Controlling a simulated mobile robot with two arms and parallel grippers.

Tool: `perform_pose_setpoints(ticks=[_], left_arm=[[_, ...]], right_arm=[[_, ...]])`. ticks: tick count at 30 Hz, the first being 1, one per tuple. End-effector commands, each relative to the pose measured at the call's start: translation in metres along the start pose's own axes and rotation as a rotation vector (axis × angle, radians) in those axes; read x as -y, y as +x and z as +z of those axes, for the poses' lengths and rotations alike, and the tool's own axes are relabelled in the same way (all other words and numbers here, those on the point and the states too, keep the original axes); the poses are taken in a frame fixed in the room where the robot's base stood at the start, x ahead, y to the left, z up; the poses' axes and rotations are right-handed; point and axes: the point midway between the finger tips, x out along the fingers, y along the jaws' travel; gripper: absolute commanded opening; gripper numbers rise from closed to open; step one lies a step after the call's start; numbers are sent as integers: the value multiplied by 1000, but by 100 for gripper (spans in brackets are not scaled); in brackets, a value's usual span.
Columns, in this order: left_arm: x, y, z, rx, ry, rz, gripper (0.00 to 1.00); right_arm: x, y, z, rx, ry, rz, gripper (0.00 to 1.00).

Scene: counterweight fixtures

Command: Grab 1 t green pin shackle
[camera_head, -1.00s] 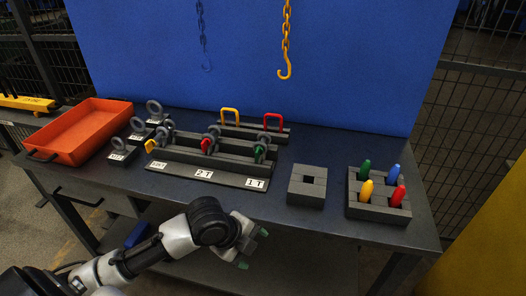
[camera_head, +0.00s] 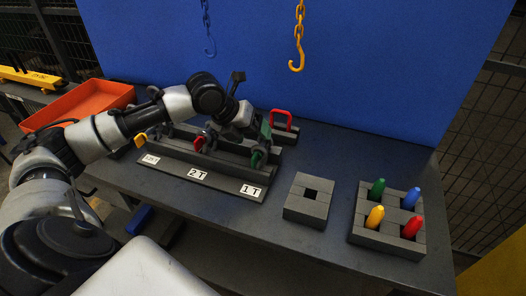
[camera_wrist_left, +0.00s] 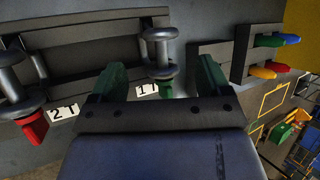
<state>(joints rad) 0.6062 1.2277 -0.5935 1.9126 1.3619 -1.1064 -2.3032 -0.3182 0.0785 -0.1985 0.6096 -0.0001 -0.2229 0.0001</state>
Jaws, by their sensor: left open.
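The 1 t green pin shackle (camera_head: 256,160) stands in the rack (camera_head: 215,177) above the "1 T" label, its upper part hidden by my left gripper in the head view. In the left wrist view the grey shackle (camera_wrist_left: 158,45) with its green pin stands between the two green fingertips. My left gripper (camera_wrist_left: 158,76) is open around it, with space on both sides. It also shows just above the shackle in the head view (camera_head: 262,138). My right gripper is not in view.
A red-pin shackle (camera_head: 203,142) at "2 T" and a yellow-pin one (camera_head: 141,139) stand left in the rack. A red handle (camera_head: 281,115) is behind. A square-holed block (camera_head: 308,200) and a peg block (camera_head: 372,237) stand right. An orange hook (camera_head: 297,58) hangs above.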

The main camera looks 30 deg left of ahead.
Motion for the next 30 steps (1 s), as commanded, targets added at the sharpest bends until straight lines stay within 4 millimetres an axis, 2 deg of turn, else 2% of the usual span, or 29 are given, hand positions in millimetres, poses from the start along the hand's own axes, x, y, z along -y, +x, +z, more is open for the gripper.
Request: perform_pose_setpoints(ticks=[4, 9, 12, 16, 22, 30], left_arm=[[1, 10, 0, -1, -1, -1, 78], [3, 35, -3, -3, -2, -2, 78], [2, 49, -3, -1, -3, -1, 78], [2, 58, -3, 1, -1, 0, 78], [1, 58, -3, 1, 0, 1, 78], [2, 58, -3, 1, 0, 1, 38]], right_arm=[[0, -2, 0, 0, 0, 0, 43], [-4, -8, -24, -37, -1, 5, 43], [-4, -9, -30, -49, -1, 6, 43], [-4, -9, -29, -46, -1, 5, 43], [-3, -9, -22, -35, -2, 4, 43], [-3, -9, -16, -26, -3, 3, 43]])
